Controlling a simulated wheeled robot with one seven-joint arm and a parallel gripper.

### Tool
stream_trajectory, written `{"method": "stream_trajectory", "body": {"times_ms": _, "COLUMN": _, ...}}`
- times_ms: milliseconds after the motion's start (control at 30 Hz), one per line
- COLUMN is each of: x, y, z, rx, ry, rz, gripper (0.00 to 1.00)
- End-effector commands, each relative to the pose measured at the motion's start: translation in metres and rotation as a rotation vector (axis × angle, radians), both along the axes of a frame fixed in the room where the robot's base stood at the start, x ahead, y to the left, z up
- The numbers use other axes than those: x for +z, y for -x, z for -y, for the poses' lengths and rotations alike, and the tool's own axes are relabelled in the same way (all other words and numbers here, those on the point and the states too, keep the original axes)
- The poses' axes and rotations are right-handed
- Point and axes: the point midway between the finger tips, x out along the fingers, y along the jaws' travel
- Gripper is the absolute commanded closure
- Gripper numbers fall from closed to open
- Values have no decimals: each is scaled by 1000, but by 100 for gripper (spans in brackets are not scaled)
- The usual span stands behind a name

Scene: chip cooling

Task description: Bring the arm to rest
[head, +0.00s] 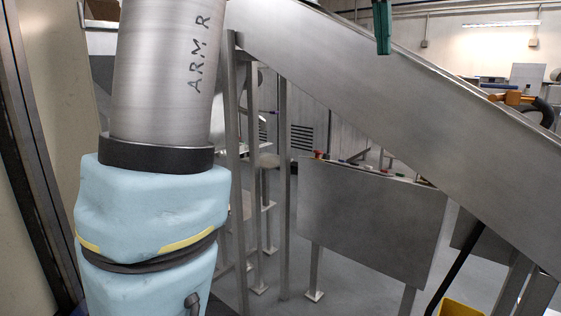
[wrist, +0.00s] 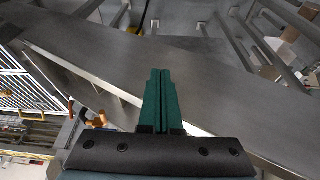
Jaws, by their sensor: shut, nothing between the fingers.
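My arm fills the left of the head view, with a metal link marked "ARM R" above a light blue padded joint. My gripper (wrist: 161,76) has two green fingers, pressed together with nothing between them in the wrist view. Its green fingertips also show at the top of the head view (head: 383,48). In that view they overlap the sloping metal chute (head: 400,75). I cannot tell how far the fingertips are from the chute surface.
A grey metal panel on legs (head: 370,220) stands below the chute. Metal posts (head: 285,190) hold up the structure near my arm. A yellow bin (head: 460,308) is at the bottom right. Orange parts (head: 512,97) with a dark hose lie beyond the chute. Grey floor shows between the legs.

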Motion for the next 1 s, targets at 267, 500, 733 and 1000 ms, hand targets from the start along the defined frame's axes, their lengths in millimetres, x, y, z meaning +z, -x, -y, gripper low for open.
{"method": "stream_trajectory", "body": {"times_ms": 267, "x": -60, "y": -25, "z": -29, "rx": 96, "ry": -17, "rz": -27, "gripper": 100}}
{"method": "stream_trajectory", "body": {"times_ms": 500, "x": -151, "y": -42, "z": -85, "rx": 237, "ry": -37, "rz": -63, "gripper": 100}}
{"method": "stream_trajectory", "body": {"times_ms": 733, "x": -276, "y": -17, "z": -176, "rx": 434, "ry": -63, "rz": -114, "gripper": 100}}
{"method": "stream_trajectory", "body": {"times_ms": 1000, "x": -376, "y": 61, "z": -253, "rx": 612, "ry": -78, "rz": -164, "gripper": 100}}
